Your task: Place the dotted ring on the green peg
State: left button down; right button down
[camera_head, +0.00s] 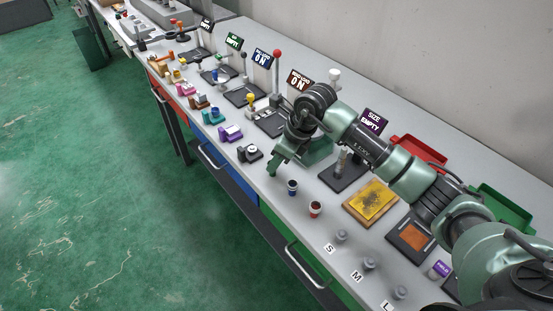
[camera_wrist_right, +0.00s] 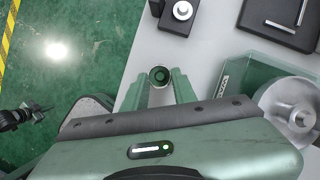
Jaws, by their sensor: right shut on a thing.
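My right gripper (camera_head: 274,172) is low over the front part of the bench, beside a black block with a white knob (camera_head: 250,152). In the right wrist view its two fingers (camera_wrist_right: 159,88) are shut on a small round ring-like piece (camera_wrist_right: 159,76) with a dark rim and a greenish middle. I cannot make out dots on it. In the head view the piece is too small to tell. I cannot pick out a green peg; grey pegs stand at S (camera_head: 341,236), M (camera_head: 369,263) and L (camera_head: 400,292). My left gripper is not in view.
A blue cup-like piece (camera_head: 292,186) and a red one (camera_head: 315,209) stand to the right of my gripper. A yellow plate (camera_head: 371,202), red tray (camera_head: 418,152) and green tray (camera_head: 505,207) lie farther right. Several coloured blocks line the front edge, with signed stations behind.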

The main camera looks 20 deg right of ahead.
jog(key=c, duration=1.1)
grip_release()
jog(key=shift+r, duration=0.15)
jog(key=shift+d+r, duration=0.15)
jog(key=shift+r, duration=0.1)
jog(key=b+v, duration=0.2)
jog(key=v, duration=0.9)
jog(key=shift+s+r, duration=0.1)
jog(key=shift+s, duration=0.1)
